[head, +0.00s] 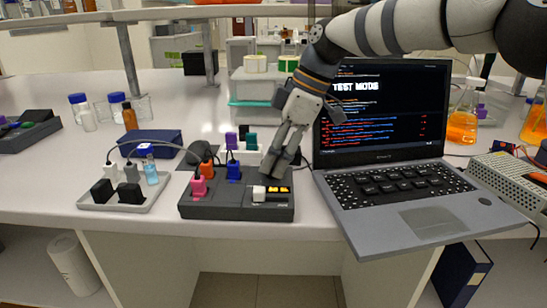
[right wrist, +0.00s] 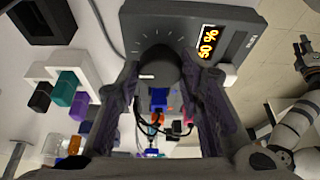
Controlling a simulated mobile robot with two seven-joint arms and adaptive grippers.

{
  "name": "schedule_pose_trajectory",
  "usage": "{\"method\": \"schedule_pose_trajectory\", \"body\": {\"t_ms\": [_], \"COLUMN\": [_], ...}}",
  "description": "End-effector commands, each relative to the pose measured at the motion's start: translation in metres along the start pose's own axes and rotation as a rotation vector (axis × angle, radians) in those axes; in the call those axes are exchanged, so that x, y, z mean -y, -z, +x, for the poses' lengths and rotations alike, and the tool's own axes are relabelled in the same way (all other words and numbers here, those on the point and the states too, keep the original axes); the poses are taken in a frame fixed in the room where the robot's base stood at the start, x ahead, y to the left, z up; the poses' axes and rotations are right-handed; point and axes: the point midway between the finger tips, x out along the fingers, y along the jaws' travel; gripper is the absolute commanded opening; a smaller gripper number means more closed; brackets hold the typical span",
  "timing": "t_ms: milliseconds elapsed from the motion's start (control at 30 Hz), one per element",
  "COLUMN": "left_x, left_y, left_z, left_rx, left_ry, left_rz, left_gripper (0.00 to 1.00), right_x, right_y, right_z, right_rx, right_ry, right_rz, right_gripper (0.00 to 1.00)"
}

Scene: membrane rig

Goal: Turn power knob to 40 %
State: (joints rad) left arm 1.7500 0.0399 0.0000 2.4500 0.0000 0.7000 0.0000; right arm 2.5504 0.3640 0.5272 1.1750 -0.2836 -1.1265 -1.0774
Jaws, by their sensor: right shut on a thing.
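The power knob (right wrist: 160,66) is a dark round knob with a white pointer line, on a dark grey control box (head: 235,208). My right gripper (head: 272,168) comes down on the box from above and is shut on the knob, one finger on each side. In the head view the gripper hides the knob. Beside the knob, the box's display (right wrist: 208,42) shows orange digits that read 50 %, turned sideways in the right wrist view. My left gripper (right wrist: 305,47) seems to show at the right edge of the right wrist view, small, its jaws unclear.
Pink, orange and blue plugs with cables sit in the box. A white tray (head: 150,197) with black and white plugs stands to its left. A laptop (head: 400,215) showing TEST MODE stands close on the right. A blue case (head: 150,146) lies behind the tray.

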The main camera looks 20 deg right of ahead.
Motion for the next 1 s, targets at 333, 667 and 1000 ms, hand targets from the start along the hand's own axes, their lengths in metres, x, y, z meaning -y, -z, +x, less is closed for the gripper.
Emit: {"method": "schedule_pose_trajectory", "body": {"t_ms": [333,667,1000], "left_x": [0.001,0.001,0.001], "left_y": [-0.013,-0.017,-0.018], "left_z": [0.021,0.029,0.030], "left_rx": [0.060,0.081,0.085], "left_ry": [0.003,0.004,0.004], "left_rz": [0.001,0.001,0.002], "left_gripper": [0.24,0.24,0.24], "right_x": [-0.003,-0.003,-0.003], "right_y": [-0.002,-0.001,0.000], "right_z": [0.005,0.004,0.002], "right_rx": [0.000,0.001,0.002], "right_ry": [0.106,0.157,0.168], "right_rz": [-0.240,-0.365,-0.395], "right_gripper": [0.06,0.06,0.06]}}
